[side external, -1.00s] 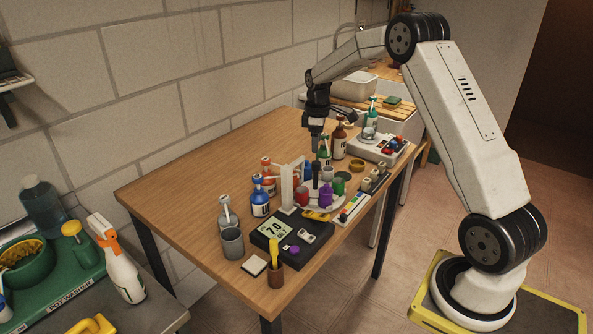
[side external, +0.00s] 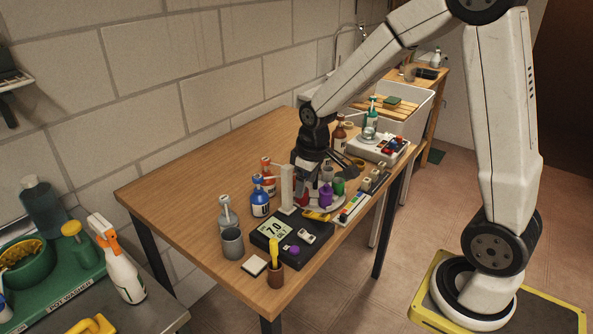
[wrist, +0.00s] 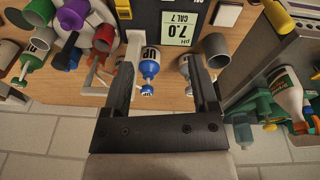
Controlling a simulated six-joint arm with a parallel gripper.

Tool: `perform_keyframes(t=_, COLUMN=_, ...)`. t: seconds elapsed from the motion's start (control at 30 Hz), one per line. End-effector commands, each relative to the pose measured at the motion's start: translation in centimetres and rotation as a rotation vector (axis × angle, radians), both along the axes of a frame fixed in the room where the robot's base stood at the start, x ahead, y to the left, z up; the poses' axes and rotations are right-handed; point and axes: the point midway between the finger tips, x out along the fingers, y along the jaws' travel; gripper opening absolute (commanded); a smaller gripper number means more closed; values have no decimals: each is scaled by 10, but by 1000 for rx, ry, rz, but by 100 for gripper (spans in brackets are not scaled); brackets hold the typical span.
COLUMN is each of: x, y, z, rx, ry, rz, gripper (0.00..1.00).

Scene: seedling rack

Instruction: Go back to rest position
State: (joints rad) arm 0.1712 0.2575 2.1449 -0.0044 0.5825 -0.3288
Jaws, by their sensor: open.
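My gripper (side external: 322,168) hangs low over the table among the small items, just behind the white stand in the side view. In the wrist view its two fingers (wrist: 163,50) are spread wide apart, with nothing held. A blue-and-white bottle (wrist: 149,60) shows in the gap between them, apart from both. The same blue bottle (side external: 260,197) stands on the table left of the gripper in the side view. The fingertips are partly hidden among the items in the side view.
The pH meter (side external: 276,232), white stand (side external: 287,186), grey cup (side external: 232,243) and brown holder (side external: 275,277) stand nearby. Purple (side external: 326,196) and green (side external: 338,187) containers crowd the gripper's right. The table's left part (side external: 190,180) is clear.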

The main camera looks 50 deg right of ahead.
Motion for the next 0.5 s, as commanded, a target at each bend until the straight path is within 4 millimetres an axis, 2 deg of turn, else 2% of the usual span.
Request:
perform_keyframes(t=0.1, x=-26, y=23, z=-2, rx=12, ry=-23, rz=-37, gripper=76)
perform_keyframes(t=0.23, x=-55, y=43, z=-7, rx=29, ry=-46, rz=-81, gripper=76)
perform_keyframes(t=0.4, x=-85, y=59, z=-13, rx=48, ry=-69, rz=-128, gripper=76)
perform_keyframes(t=0.5, x=-95, y=64, z=-15, rx=56, ry=-76, rz=-145, gripper=76)
